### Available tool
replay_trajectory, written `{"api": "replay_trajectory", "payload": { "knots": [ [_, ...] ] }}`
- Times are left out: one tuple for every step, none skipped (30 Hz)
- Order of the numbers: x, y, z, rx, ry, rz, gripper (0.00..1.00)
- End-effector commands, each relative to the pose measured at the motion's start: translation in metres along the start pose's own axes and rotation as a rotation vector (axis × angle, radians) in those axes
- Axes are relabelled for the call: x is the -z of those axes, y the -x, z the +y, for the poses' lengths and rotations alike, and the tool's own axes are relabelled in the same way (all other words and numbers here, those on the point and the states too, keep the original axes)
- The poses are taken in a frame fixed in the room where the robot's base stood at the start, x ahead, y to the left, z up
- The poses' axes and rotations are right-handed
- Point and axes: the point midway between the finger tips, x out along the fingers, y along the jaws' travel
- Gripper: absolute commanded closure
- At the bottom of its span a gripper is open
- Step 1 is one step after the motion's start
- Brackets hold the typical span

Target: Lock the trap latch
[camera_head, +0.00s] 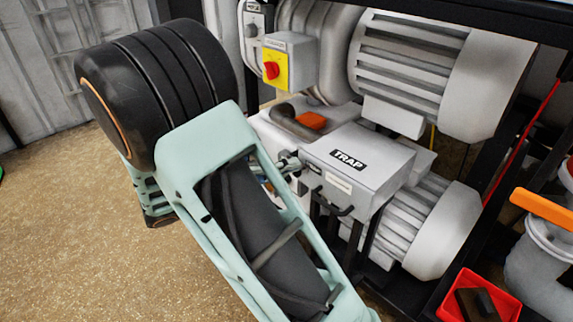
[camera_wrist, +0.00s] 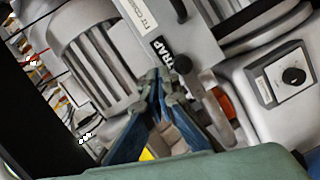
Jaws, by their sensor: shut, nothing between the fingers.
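The grey trap box, labelled TRAP (camera_head: 349,159), sits low in the pump frame. It also shows in the wrist view with its label (camera_wrist: 160,52) tilted. In the wrist view, a grey metal lever (camera_wrist: 222,118), which looks like the latch, lies along the box beside a black round knob (camera_wrist: 183,64). Whether the lever is engaged cannot be told. My gripper (camera_wrist: 160,80) is shut and empty, its tips close to the box front just left of the knob; contact is unclear. In the head view, my arm hides most of the gripper and the box's left front.
A black handle (camera_head: 331,207) sticks out of the trap's front. A yellow switch with a red knob (camera_head: 271,69) is above. A red bin (camera_head: 480,298) stands lower right. Floor at left is clear.

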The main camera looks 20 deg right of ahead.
Motion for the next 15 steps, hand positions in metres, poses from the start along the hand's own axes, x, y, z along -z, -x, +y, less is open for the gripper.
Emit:
{"api": "replay_trajectory", "payload": {
  "knots": [
    [-0.0012, -0.0001, -0.0014, 0.005, -0.020, 0.000, 1.00],
    [-0.0017, -0.0003, -0.0016, 0.008, -0.031, 0.000, 1.00],
    [-0.0022, -0.0004, -0.0020, 0.011, -0.044, 0.000, 1.00],
    [-0.0025, -0.0006, -0.0022, 0.013, -0.052, 0.000, 1.00],
    [-0.0028, -0.0007, -0.0025, 0.015, -0.059, -0.001, 1.00],
    [-0.0031, -0.0009, -0.0028, 0.017, -0.068, -0.001, 1.00],
    [-0.0034, -0.0010, -0.0029, 0.018, -0.073, -0.001, 1.00],
    [-0.0035, -0.0011, -0.0030, 0.019, -0.077, -0.001, 1.00],
    [-0.0037, -0.0012, -0.0031, 0.020, -0.081, -0.001, 1.00],
    [-0.0038, -0.0012, -0.0032, 0.021, -0.083, -0.001, 1.00],
    [-0.0039, -0.0013, -0.0032, 0.021, -0.085, -0.001, 1.00],
    [-0.0039, -0.0013, -0.0032, 0.022, -0.087, -0.001, 1.00],
    [-0.0039, -0.0013, -0.0032, 0.022, -0.088, -0.001, 1.00],
    [-0.0040, -0.0013, -0.0031, 0.022, -0.088, -0.001, 1.00],
    [-0.0039, -0.0013, -0.0031, 0.022, -0.089, -0.001, 1.00]
  ]
}}
